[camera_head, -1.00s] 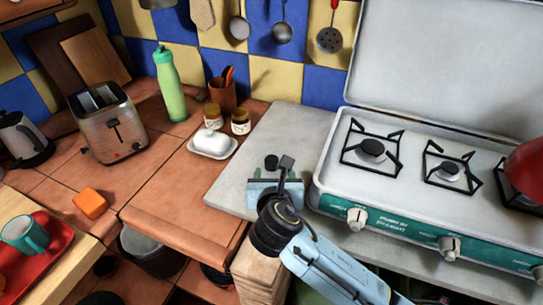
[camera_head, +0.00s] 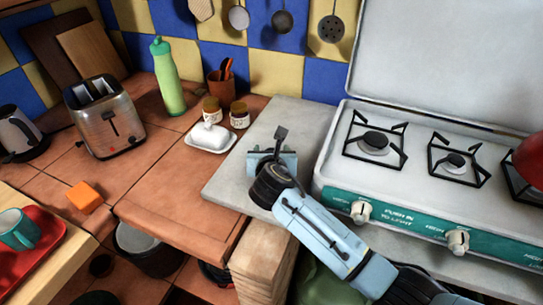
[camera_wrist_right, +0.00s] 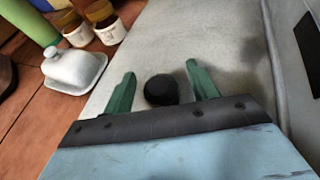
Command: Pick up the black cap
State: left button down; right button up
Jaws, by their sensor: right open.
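The black cap (camera_wrist_right: 161,90) lies on the grey stone slab (camera_head: 296,118) beside the stove. In the right wrist view it is small, round and dark, between the two green fingers of my right gripper (camera_wrist_right: 161,88). The fingers are open, one on each side of the cap, with a gap on both sides. In the head view my right gripper (camera_head: 272,152) is over the slab and hides the cap. My left gripper is not in view.
A white butter dish (camera_head: 210,137) and two small jars (camera_head: 239,115) stand left of the slab. The gas stove (camera_head: 400,165) stands close on the right. A green bottle (camera_head: 168,80) and a toaster (camera_head: 106,118) are farther left.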

jog(key=c, duration=1)
jog(key=shift+r, duration=0.15)
